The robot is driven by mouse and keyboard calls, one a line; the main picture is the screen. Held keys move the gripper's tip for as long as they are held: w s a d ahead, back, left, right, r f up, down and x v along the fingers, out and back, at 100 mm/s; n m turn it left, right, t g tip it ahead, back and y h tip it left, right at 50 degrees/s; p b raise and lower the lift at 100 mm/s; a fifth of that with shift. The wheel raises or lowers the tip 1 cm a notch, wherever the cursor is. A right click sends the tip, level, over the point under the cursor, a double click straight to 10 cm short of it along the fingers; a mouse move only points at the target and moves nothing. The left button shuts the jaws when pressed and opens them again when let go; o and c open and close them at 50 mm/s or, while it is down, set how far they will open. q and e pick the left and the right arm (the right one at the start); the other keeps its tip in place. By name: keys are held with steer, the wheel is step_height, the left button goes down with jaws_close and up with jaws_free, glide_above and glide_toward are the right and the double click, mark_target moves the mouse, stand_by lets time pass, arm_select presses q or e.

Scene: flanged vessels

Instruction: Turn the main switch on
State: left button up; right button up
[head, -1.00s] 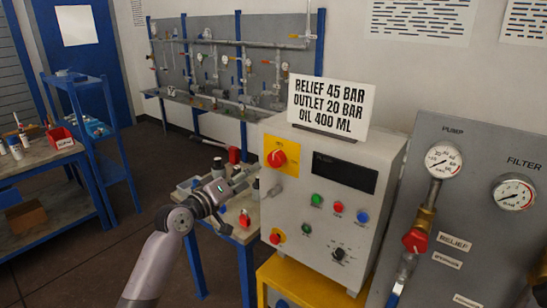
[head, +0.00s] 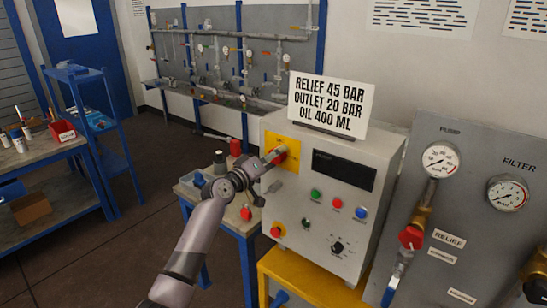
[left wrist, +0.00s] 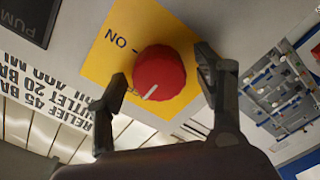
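The main switch is a red round knob on a yellow plate (head: 290,144) on the front of the grey control box (head: 325,195). In the left wrist view the red knob (left wrist: 158,72) shows whole, with a white pointer mark at its lower left, away from the "ON" label (left wrist: 116,40). My left gripper (head: 277,155) is at the knob and partly hides it in the head view. In the left wrist view the left gripper (left wrist: 161,64) is open, one finger on each side of the knob; gaps show, and contact cannot be made out. My right gripper is not in view.
A sign (head: 330,104) stands on the box. Below the switch are small coloured buttons and a black knob (head: 337,247). A gauge panel (head: 470,215) stands to the right. A small table (head: 250,226) with bottles and red items is under my left arm.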

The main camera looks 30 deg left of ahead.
arm_select(q)
steer(key=c, duration=1.1)
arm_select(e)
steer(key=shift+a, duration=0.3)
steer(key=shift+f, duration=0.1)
